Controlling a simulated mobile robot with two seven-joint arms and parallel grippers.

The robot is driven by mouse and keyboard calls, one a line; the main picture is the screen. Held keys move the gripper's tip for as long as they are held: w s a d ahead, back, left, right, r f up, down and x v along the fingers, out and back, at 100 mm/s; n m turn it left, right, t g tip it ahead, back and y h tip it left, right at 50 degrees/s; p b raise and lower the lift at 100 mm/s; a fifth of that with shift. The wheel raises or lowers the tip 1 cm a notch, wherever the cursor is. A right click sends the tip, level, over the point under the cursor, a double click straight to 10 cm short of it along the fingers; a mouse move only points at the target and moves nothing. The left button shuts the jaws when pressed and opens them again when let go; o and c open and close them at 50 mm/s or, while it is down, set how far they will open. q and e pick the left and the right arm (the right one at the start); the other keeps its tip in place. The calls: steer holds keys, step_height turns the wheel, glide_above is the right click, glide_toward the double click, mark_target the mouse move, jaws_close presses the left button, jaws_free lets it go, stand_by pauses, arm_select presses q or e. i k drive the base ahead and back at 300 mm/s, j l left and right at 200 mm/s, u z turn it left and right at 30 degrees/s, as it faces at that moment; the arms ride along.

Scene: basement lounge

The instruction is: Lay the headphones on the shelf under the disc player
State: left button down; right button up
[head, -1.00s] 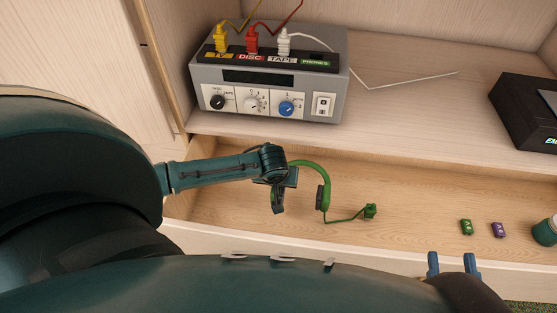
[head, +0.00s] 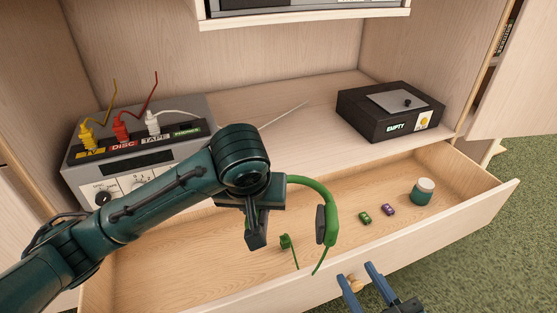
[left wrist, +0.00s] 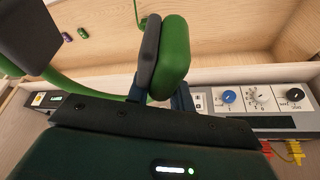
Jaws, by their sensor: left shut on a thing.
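Green headphones (head: 320,188) with dark ear pads hang over the open drawer. My left gripper (head: 256,228) is shut on one ear cup, and the other cup hangs free to the right. In the left wrist view the held cup (left wrist: 172,62) is between my left fingers (left wrist: 160,95). A black box (head: 375,127) with a display reading EMPTY, which looks like the disc player, stands on the wooden shelf (head: 290,125). My right gripper (head: 363,283) is open and empty before the drawer front.
A grey switch box (head: 190,150) with yellow, red and white plugs stands at the shelf's left, partly behind my left arm.

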mark_target(301, 141)
steer(key=i+l, duration=0.1)
steer(key=l, duration=0.45)
steer(key=i+l, duration=0.1)
steer(key=l, duration=0.45)
steer(key=l+z, duration=0.1)
steer(key=l, duration=0.45)
steer(key=i+l, duration=0.45)
steer(key=i, duration=0.2)
